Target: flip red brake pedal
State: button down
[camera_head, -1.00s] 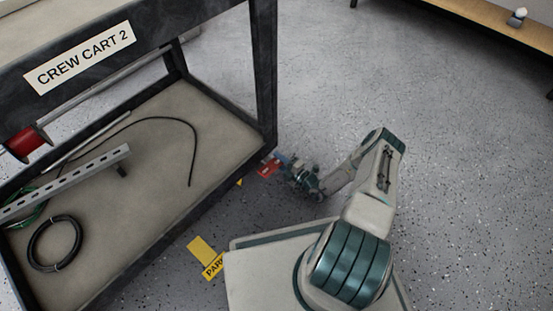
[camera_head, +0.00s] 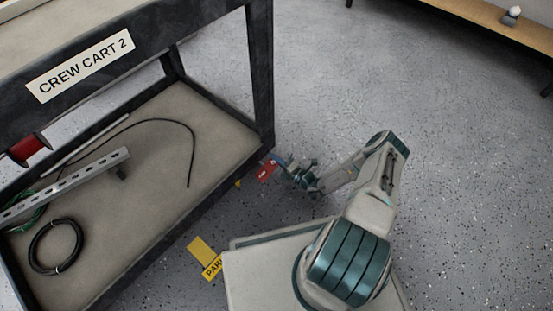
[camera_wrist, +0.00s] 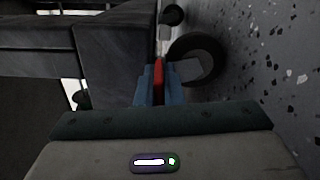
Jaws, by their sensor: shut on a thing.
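The red brake pedal (camera_head: 267,171) is low at the near right corner of the crew cart, just above the floor. My gripper (camera_head: 281,163) reaches it from the right, low over the floor. In the wrist view the red pedal (camera_wrist: 159,72) shows edge-on between the two blue fingers of my gripper (camera_wrist: 157,86), which are shut on it. A dark caster wheel (camera_wrist: 196,60) is right beside the fingers. In the head view the wheel is hidden.
The crew cart (camera_head: 222,157) stands at left, its lower shelf holding a black cable coil (camera_head: 56,245) and a slotted metal rail (camera_head: 70,183). Yellow floor tags (camera_head: 201,248) lie between the cart and my base. The floor behind and right is clear up to a wooden bench (camera_head: 480,20).

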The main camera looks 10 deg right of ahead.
jog(key=shift+s+a+r+n, duration=0.1)
jog(key=shift+r+n, duration=0.05)
jog(key=shift+n, duration=0.35)
jog(key=c, duration=1.6)
grip_release()
jog(key=shift+o, duration=0.2)
